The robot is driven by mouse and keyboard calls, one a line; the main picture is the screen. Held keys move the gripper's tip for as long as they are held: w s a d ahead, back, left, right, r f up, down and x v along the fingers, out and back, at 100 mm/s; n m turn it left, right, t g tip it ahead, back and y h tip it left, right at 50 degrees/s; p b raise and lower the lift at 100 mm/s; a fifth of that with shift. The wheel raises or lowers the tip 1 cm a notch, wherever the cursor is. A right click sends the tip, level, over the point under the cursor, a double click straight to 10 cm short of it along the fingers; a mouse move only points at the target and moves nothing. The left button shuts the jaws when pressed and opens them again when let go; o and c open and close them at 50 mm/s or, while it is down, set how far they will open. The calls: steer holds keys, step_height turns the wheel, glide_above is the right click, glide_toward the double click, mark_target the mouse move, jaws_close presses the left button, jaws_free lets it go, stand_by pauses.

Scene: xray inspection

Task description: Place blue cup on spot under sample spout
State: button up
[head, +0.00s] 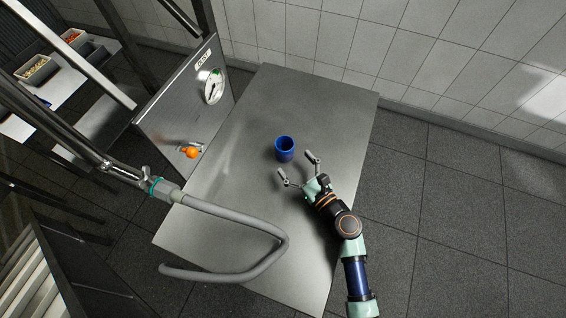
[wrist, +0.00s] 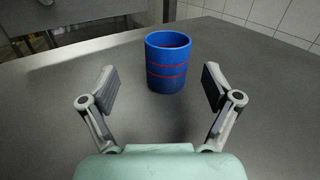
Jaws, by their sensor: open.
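A blue cup (head: 285,149) stands upright on the metal table (head: 262,90), with its open top facing up. In the wrist view the blue cup (wrist: 166,68) shows thin red bands around its side. My gripper (head: 296,168) is open and empty, close to the cup on its near side. In the wrist view my gripper's two fingers (wrist: 159,92) are spread to the left and right, with the cup standing beyond the fingertips and between them in line. I see no clear gripper contact with the cup. I cannot make out a sample spout or a marked spot for certain.
A metal panel (head: 165,115) with a round gauge (head: 214,87) and an orange knob (head: 191,152) stands at the table's left edge. A grey hose (head: 240,216) loops over the table's near left part. Trays (head: 36,72) sit on a shelf at far left. The table around the cup is clear.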

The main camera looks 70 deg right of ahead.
mark_target(280, 140)
steer(key=shift+s+d+f+m+h, duration=0.3)
steer(key=shift+s+d+m, duration=0.15)
steer(key=shift+s+m, duration=0.15)
steer(key=shift+d+r, duration=0.1)
steer(key=shift+d, duration=0.05)
steer(key=x, duration=0.8)
steer(key=shift+w+a+b, duration=0.3)
steer(key=shift+b, duration=0.05)
steer(key=c, duration=1.2)
step_height(280, 140, up, 20)
steer(key=p, duration=1.4)
